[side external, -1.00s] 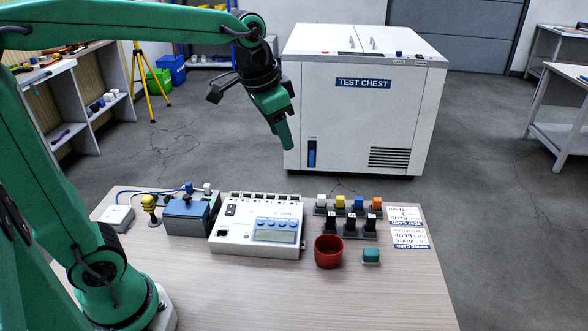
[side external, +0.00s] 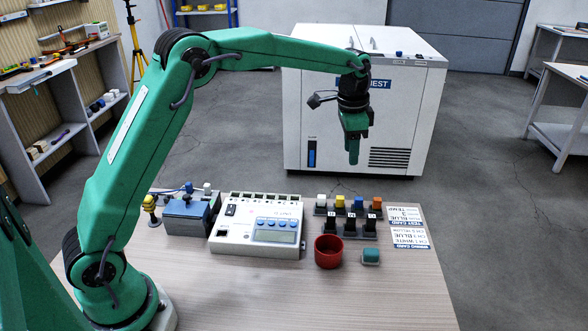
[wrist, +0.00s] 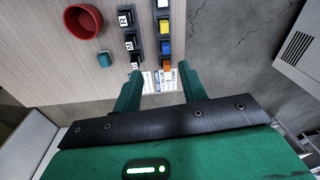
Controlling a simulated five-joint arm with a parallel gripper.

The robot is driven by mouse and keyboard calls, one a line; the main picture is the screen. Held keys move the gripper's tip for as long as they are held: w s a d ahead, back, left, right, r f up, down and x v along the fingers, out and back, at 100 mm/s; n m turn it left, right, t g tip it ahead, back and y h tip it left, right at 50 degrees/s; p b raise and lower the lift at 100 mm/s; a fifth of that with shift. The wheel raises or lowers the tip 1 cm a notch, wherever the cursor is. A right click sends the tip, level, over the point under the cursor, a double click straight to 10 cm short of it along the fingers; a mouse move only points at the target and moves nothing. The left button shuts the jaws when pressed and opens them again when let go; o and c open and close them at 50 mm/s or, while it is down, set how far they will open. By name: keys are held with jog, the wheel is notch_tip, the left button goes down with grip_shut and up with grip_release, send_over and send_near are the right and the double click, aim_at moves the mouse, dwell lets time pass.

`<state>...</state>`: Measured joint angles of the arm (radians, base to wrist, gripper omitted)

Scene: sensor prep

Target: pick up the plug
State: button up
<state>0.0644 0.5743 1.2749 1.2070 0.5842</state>
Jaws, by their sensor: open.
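Several coloured plugs stand in a row at the table's back right: a white plug (side external: 321,200), a yellow plug (side external: 340,201), a blue plug (side external: 357,202) and an orange plug (side external: 377,203). I cannot tell which one is meant. The wrist view shows the yellow plug (wrist: 163,26), blue plug (wrist: 164,47) and orange plug (wrist: 166,62) in a line. My gripper (side external: 353,158) is open and empty, above and behind the row, pointing down. In the wrist view, my gripper's fingers (wrist: 161,76) are apart, with the orange plug just beyond them.
A red cup (side external: 328,252) and a teal block (side external: 371,256) are nearer. A white meter unit (side external: 257,228) is at left, and printed cards (side external: 408,227) lie at right. The table's front is clear.

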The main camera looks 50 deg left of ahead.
jog(key=m+g, duration=0.1)
jog(key=m, duration=0.1)
send_over(359, 198)
jog(key=f, duration=0.7)
jog(key=shift+w+f, duration=0.25)
jog(key=shift+f, duration=0.1)
jog(key=shift+f, duration=1.3)
jog(key=shift+f, duration=0.1)
jog(key=shift+s+f, duration=0.15)
jog(key=shift+f, duration=1.1)
jog(key=shift+s+f, duration=0.1)
jog(key=shift+f, duration=1.15)
grip_shut()
